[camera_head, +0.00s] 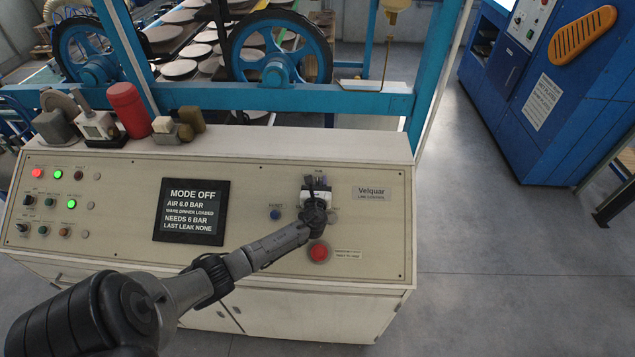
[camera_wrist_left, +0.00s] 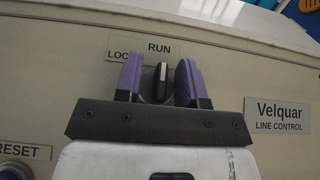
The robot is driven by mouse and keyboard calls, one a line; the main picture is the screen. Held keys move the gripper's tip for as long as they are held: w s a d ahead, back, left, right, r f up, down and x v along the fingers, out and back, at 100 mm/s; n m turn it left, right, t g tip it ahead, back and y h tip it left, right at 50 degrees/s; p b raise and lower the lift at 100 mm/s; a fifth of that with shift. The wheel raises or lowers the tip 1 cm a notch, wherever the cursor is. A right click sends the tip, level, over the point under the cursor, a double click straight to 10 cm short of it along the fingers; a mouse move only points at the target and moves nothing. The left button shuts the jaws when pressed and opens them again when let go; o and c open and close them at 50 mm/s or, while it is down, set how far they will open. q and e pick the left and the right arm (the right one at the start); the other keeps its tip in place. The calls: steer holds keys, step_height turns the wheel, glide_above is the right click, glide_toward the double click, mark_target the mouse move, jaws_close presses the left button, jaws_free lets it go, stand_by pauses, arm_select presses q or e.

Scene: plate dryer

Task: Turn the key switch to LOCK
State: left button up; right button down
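The key switch is on the cream control panel (camera_head: 120,215), mostly hidden behind my left gripper in the head view. In the left wrist view its dark key (camera_wrist_left: 161,82) with a pale edge stands nearly upright below the RUN label (camera_wrist_left: 159,47). The LOCK label (camera_wrist_left: 117,56) is to its upper left, partly covered by a finger. My left gripper (camera_head: 317,188) is at the switch, and its two purple fingers (camera_wrist_left: 160,83) stand on either side of the key. Narrow gaps seem to show between key and fingers. My right gripper is not in view.
A blue RESET button (camera_head: 275,214) is left of the switch and a red button (camera_head: 319,252) is below it. A display (camera_head: 191,211) reads MODE OFF. Loose items, including a red cylinder (camera_head: 128,108), stand on the panel's top left. The Velquar plate (camera_head: 370,193) is to the right.

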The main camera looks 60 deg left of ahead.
arm_select(q)
steer(key=c, duration=0.6)
steer(key=n+g+y+b, duration=0.1)
steer(key=n+g, duration=0.2)
steer(key=n, duration=0.1)
steer(key=shift+g+y, duration=0.4)
steer(key=n+g+b, duration=0.1)
steer(key=n+g, duration=0.3)
steer(key=n, duration=0.1)
steer(key=shift+g, duration=0.3)
steer(key=n+g+h+b, duration=0.1)
steer(key=n+g, duration=0.4)
steer(key=shift+s+n+g, duration=0.1)
steer(key=shift+n+g, duration=0.2)
steer(key=shift+n, duration=0.1)
steer(key=shift+n+g+h, duration=0.3)
steer(key=shift+h, duration=0.1)
steer(key=o, duration=0.6)
